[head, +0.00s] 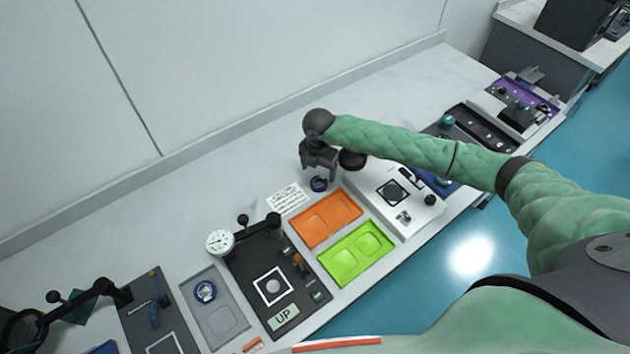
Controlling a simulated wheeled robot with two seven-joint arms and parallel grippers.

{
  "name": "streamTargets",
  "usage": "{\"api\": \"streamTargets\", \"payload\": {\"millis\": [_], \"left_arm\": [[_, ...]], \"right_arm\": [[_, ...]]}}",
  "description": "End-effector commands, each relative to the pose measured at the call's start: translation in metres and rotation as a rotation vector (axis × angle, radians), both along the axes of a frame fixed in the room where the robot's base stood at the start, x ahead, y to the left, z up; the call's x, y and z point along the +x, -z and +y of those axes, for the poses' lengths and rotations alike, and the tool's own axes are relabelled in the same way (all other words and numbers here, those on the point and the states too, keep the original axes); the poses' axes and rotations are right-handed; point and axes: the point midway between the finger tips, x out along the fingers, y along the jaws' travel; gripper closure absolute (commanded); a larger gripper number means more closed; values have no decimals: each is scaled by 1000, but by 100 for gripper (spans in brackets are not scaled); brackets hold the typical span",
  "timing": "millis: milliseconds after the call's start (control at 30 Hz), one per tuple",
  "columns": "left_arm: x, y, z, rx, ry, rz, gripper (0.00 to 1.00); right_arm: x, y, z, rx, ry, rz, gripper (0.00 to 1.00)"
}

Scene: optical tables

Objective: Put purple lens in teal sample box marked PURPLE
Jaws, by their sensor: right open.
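A small dark blue-purple ring-shaped lens (319,184) lies on the white bench top, behind the orange tray. My right gripper (319,174) is open, pointing down directly over this lens, with its fingers close around or just above it; I cannot tell whether they touch it. A second dark blue ring lens (205,291) sits in a grey tray (222,325) at the lower left. A teal object (80,307) at the far left is partly hidden behind a black arm; no PURPLE marking is readable. My left gripper is out of view.
An orange tray (325,218) and a lime green tray (356,253) lie in front of the lens. A dial gauge (219,241) stands on a black plate marked UP. A white instrument (411,220) is at the right. Bench toward the back wall is clear.

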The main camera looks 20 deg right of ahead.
Motion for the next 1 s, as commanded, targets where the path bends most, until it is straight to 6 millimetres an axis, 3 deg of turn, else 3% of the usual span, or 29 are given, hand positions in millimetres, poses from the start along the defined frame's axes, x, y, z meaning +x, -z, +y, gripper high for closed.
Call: {"api": "streamTargets", "payload": {"millis": [433,800,1000], "left_arm": [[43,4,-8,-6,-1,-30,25],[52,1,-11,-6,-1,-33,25],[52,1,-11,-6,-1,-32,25]], "right_arm": [[3,53,-3,-1,1,1,20],[3,61,-2,0,0,0,20],[3,61,-2,0,0,0,57]]}}
